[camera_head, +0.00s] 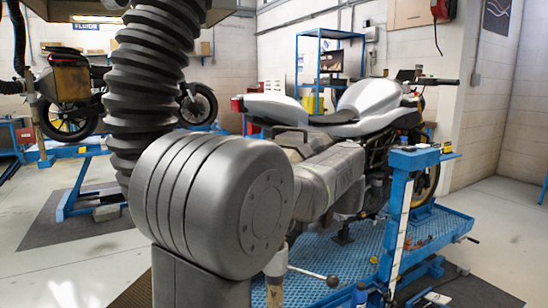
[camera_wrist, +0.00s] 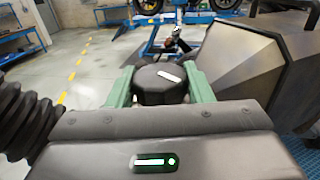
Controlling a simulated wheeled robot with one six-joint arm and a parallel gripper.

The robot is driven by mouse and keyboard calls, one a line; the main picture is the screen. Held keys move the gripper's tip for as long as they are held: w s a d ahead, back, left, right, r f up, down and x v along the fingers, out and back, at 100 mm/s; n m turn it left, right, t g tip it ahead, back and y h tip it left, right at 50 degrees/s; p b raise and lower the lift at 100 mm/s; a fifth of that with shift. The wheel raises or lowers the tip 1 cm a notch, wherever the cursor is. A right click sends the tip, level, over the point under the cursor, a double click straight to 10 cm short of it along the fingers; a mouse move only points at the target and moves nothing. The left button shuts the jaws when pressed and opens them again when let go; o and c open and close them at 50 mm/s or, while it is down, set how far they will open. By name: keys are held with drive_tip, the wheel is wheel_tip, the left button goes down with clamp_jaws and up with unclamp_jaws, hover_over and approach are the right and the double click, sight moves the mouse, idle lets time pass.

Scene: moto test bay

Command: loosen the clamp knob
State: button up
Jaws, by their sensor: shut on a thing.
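The clamp knob (camera_wrist: 158,92) is a dark, round, ribbed cap with a white bar mark on top. It sits in the middle of the wrist view, between the two green fingers of my gripper (camera_wrist: 162,84). The fingers are shut on it, one on each side. What the knob is mounted on is hidden below it by the fingers and the gripper body. In the head view my own arm fills the centre, and I cannot make out the gripper or this knob there.
A silver motorcycle (camera_head: 372,98) stands on a blue lift platform (camera_head: 325,258). A blue post (camera_head: 402,205) rises at its right, and a lever with a black ball (camera_head: 332,281) sticks out low in front. A large dark angular body (camera_wrist: 245,60) is close on the right in the wrist view.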

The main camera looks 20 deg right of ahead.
drive_tip(key=n+y+p, duration=0.1)
drive_tip(key=p, duration=0.1)
drive_tip(key=n+g+y+p, duration=0.1)
drive_tip(key=y+p, duration=0.1)
drive_tip(key=n+g+y+p, duration=0.1)
drive_tip(key=p, duration=0.1)
drive_tip(key=shift+r+y, duration=0.25)
drive_tip(key=shift+y, duration=0.15)
drive_tip(key=shift+f+n+g+y+p, duration=0.1)
drive_tip(key=shift+n+g+y+p, duration=0.55)
drive_tip(key=shift+p, duration=0.6)
drive_tip(key=shift+f+n+g+y+p, duration=0.2)
drive_tip(key=shift+n+g+y+p, duration=0.05)
drive_tip(key=shift+n+g+p, duration=0.15)
drive_tip(key=o, duration=1)
drive_tip(key=shift+c, duration=0.2)
drive_tip(key=v, duration=1.3)
drive_tip(key=shift+s+d, duration=0.25)
drive_tip(key=shift+s, duration=0.05)
